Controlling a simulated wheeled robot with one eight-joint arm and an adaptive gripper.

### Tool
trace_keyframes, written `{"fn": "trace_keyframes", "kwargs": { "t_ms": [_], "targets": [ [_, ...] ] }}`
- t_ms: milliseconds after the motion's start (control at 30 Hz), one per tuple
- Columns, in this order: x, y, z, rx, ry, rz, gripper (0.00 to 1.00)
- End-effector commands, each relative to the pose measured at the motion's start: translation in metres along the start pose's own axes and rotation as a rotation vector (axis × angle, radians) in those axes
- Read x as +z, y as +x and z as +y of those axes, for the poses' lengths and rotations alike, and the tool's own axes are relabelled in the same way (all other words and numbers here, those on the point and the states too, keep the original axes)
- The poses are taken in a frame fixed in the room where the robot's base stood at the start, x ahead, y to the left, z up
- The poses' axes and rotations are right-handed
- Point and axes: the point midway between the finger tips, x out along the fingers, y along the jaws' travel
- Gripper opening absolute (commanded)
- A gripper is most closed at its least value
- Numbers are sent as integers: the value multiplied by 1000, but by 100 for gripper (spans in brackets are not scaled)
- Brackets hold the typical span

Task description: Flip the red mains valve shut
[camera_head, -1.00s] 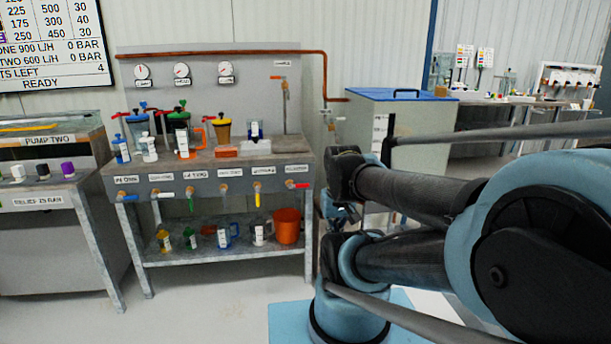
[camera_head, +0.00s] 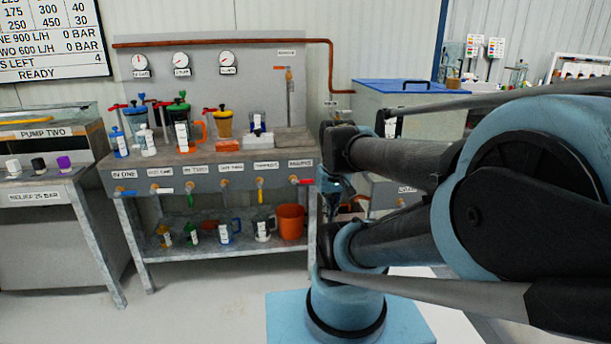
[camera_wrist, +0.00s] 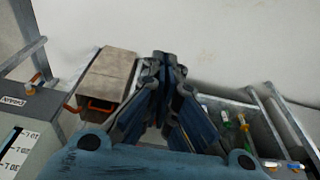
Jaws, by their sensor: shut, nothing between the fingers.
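A red lever handle (camera_head: 301,181) is at the right end of the valve row on the bench front; its label is too small to read surely. Another small reddish-orange handle (camera_head: 282,67) is on the vertical pipe at the back panel's right. I cannot tell which is the mains valve. My gripper (camera_wrist: 163,58) is shut and empty in the wrist view. In the head view it hangs just right of the bench, apart from the red lever, partly hidden by my arm. In the wrist view an orange-red handle (camera_wrist: 36,77) shows at the left beside a label.
The bench (camera_head: 160,185) carries jugs and bottles, with several coloured valve levers along its front. An orange bucket (camera_head: 290,221) stands on its lower shelf. A cabinet with a blue lid (camera_head: 375,86) stands right of it. The floor (camera_head: 200,300) in front is clear.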

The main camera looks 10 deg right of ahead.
Motion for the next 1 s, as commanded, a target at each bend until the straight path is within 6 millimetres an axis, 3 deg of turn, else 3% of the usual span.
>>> {"fn": "trace_keyframes", "kwargs": {
  "t_ms": [200,500,767,1000],
  "targets": [
    [-62,-28,2,0,4,1,0],
    [-152,-46,3,-1,6,1,0],
    [-233,-44,3,-2,8,1,0],
    [-307,-28,4,-2,12,1,0]
  ]
}}
